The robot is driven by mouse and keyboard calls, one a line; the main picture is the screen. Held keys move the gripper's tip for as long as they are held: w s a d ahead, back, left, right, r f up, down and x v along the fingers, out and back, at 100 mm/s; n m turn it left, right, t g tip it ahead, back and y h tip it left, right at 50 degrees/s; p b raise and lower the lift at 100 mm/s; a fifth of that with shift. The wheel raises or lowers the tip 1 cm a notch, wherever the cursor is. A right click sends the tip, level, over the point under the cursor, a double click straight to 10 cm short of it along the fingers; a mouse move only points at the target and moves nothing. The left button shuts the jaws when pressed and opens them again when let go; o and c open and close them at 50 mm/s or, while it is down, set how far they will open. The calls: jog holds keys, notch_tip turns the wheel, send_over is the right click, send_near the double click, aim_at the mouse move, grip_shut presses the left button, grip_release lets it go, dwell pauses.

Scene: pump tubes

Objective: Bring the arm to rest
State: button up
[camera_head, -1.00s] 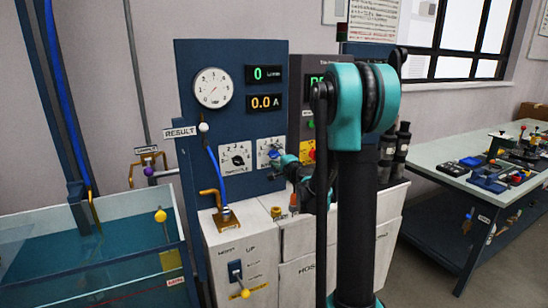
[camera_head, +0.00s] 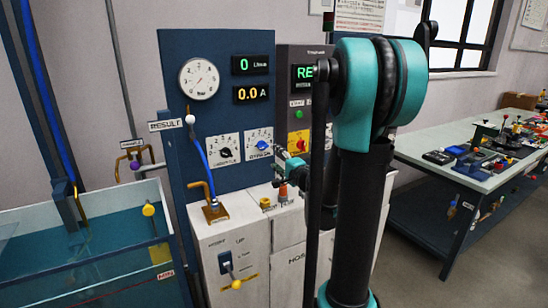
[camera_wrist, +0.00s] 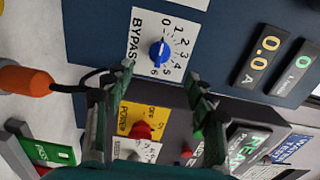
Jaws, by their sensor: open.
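My gripper (camera_head: 290,168) is in front of the blue panel (camera_head: 225,115), below and right of the BYPASS dial. In the wrist view my gripper (camera_wrist: 162,76) has its two dark fingers spread, with nothing between them. The blue BYPASS knob (camera_wrist: 159,53) shows beyond the fingertips, apart from them. The knob also shows uncovered in the head view (camera_head: 262,145). My teal and black arm stands large at the centre right and hides part of the grey control box (camera_head: 300,60).
A white cabinet (camera_head: 235,245) stands under the panel. An orange-topped fitting (camera_head: 283,190) is close below my gripper. A glass water tank (camera_head: 100,250) is at left. A workbench (camera_head: 420,147) with several items stands at right, with bare floor before it.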

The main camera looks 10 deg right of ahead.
jog(key=s+a+f+n+g, duration=0.4)
jog(key=s+f+n, duration=0.15)
jog(key=s, duration=0.25)
jog(key=s+a+f+n+g, duration=0.4)
jog(key=s+f+n, duration=0.15)
jog(key=s, duration=0.25)
jog(key=s+d+f+n+g+h, duration=0.1)
jog(key=s+d+f+g+h, duration=0.1)
jog(key=s+d+f, duration=0.2)
jog(key=s+d+f+n+g+h, duration=0.2)
jog(key=s+d+f, duration=0.3)
jog(key=s, duration=0.5)
jog(key=shift+s+f+g+h, duration=0.2)
jog(key=shift+f+g+h, duration=0.3)
jog(key=shift+h, duration=0.3)
